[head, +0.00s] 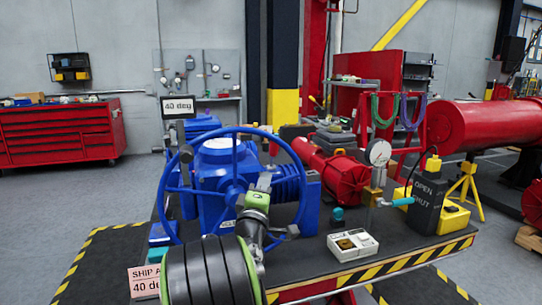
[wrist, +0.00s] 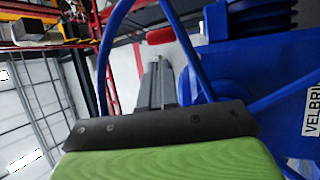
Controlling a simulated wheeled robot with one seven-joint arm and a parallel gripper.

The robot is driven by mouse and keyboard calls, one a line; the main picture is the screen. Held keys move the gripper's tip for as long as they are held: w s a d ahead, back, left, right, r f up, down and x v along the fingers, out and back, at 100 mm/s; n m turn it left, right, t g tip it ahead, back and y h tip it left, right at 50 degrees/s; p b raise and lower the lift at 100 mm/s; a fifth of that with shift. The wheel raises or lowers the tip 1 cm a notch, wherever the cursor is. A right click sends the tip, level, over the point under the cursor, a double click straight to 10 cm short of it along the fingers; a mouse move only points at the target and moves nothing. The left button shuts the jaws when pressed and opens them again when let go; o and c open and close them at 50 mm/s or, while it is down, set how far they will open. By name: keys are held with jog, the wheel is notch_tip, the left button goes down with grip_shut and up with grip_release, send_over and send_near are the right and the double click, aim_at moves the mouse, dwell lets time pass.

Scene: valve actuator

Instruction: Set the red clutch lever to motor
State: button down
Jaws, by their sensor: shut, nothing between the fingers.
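The blue valve actuator (head: 215,175) stands on the dark bench with its large blue handwheel (head: 172,190) facing me. In the wrist view the blue body (wrist: 245,60) fills the right side, and blue wheel spokes cross the picture. A short red cylindrical grip (wrist: 160,36), which looks like the clutch lever's end, shows just beyond my fingertips; I cannot tell whether they touch. My gripper (wrist: 157,62) is shut and empty, reaching in among the wheel's spokes.
On the bench right of the actuator are a white tray box (head: 352,246), a pressure gauge (head: 378,153), a dark OPEN/SHUT box (head: 427,203) and a yellow case (head: 455,218). A red cylinder (head: 345,180) lies behind. The handwheel rim and spokes closely surround my gripper.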

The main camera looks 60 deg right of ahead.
aim_at(274, 149)
jog(key=p+x, duration=0.3)
jog(key=x, duration=0.7)
jog(key=shift+w+d, duration=0.1)
jog(key=shift+d, duration=0.15)
jog(key=shift+w+d+r+p, duration=0.65)
jog(key=shift+r, duration=0.2)
